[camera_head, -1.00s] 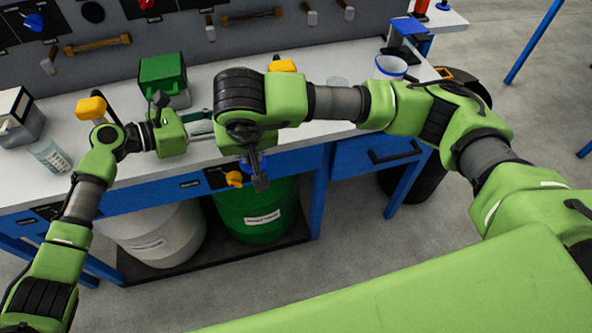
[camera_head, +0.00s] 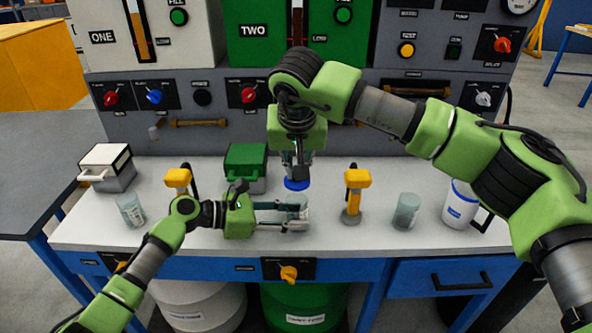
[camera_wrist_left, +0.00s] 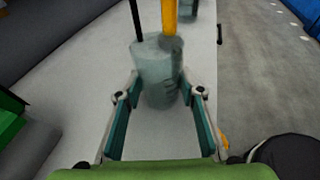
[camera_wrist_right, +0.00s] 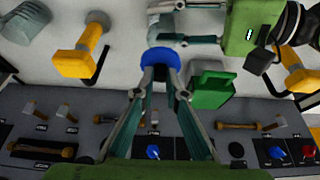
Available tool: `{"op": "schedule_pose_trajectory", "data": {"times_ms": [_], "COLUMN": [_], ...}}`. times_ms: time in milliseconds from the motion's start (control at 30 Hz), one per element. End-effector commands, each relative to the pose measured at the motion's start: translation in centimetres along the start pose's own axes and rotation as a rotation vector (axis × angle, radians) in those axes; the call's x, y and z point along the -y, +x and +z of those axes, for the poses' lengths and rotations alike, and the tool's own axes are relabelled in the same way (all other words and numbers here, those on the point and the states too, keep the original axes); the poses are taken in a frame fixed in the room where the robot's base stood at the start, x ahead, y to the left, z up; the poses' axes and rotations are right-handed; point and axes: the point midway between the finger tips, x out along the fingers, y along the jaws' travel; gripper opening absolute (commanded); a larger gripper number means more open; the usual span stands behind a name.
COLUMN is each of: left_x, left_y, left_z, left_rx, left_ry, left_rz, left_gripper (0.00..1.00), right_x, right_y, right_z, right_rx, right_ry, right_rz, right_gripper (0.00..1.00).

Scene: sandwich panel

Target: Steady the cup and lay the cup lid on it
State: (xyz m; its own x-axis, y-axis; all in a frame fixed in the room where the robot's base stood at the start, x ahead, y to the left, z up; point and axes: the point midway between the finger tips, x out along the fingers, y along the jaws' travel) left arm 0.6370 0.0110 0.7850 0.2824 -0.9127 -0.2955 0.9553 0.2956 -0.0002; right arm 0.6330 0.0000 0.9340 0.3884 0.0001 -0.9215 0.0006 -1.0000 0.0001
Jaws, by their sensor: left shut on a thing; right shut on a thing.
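A clear grey-blue cup (camera_head: 297,201) stands upright on the white bench. My left gripper (camera_head: 300,216) is shut around its sides from the left; the left wrist view shows the cup (camera_wrist_left: 157,75) between the two fingers. My right gripper (camera_head: 297,172) points down and is shut on the blue cup lid (camera_head: 297,184), just above the cup. In the right wrist view the lid (camera_wrist_right: 161,58) sits at the fingertips and covers part of the cup. I cannot tell whether lid and cup touch.
Yellow-headed tools stand left (camera_head: 177,180) and right (camera_head: 356,180) of the cup. A green box (camera_head: 245,165) is behind it. Other clear cups stand at left (camera_head: 130,209) and right (camera_head: 406,210), with a white-and-blue mug (camera_head: 460,206) farther right. The control panel rises behind.

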Motion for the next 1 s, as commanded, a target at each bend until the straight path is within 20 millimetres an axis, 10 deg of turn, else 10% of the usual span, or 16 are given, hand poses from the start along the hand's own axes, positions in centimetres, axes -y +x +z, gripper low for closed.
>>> {"op": "schedule_pose_trajectory", "data": {"times_ms": [1000], "left_x": [0.0], "left_y": [0.0], "left_z": [-0.1], "left_rx": [-0.001], "left_ry": [-0.001], "left_rz": [0.000], "left_gripper": [0.28], "right_x": [0.0], "right_y": [4.5], "right_z": [1.9], "right_rx": [-0.001], "right_ry": [0.001], "right_rz": [0.000], "right_gripper": [0.00]}}
